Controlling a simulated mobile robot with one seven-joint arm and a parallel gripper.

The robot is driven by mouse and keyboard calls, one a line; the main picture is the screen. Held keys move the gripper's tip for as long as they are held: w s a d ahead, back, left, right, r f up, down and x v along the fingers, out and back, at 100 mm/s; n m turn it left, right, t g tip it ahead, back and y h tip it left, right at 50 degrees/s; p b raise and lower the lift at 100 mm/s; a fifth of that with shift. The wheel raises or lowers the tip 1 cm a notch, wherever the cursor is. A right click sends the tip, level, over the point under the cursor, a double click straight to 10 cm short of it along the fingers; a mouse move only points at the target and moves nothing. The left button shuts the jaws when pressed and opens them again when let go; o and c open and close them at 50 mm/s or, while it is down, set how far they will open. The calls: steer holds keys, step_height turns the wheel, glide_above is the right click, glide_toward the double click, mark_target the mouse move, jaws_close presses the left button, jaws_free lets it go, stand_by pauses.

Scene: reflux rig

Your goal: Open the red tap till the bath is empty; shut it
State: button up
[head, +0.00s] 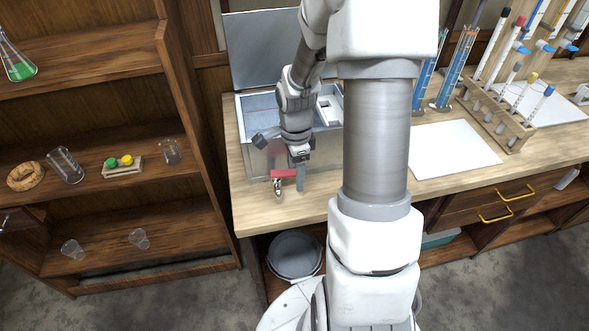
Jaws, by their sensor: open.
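The bath (254,157) is a metal-walled, open-topped box on the wooden bench, left of my arm's column. The tap's red handle (283,173) lies sideways at the bath's front, above a small metal spout (278,188). My gripper (299,178) points down in front of the bath, at the right end of the red handle. It is open, and one grey finger shows by the handle's end. I cannot tell whether it touches the handle. The arm hides part of the bath, and the water level is not clear.
A grey bucket (295,256) stands below the bench edge, under the tap. A white sheet (453,149) and a wooden rack of tubes (496,119) are on the bench to the right. A wooden shelf (100,203) with glassware stands at the left.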

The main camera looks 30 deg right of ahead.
steer(key=shift+w+a+r, duration=0.15)
steer(key=shift+w, duration=0.45)
steer(key=shift+w+r+p, duration=0.2)
steer(key=shift+r+p, duration=0.35)
steer(key=shift+r, duration=0.1)
step_height(320, 180, up, 4)
steer(key=p, duration=0.3)
steer(key=shift+w+r, duration=0.1)
steer(key=shift+r, duration=0.1)
steer(key=c, duration=0.4)
steer(key=shift+o, duration=0.2)
steer(key=shift+d+r+p, duration=0.2)
steer(key=shift+r+p, duration=0.2)
steer(key=shift+r, duration=0.25)
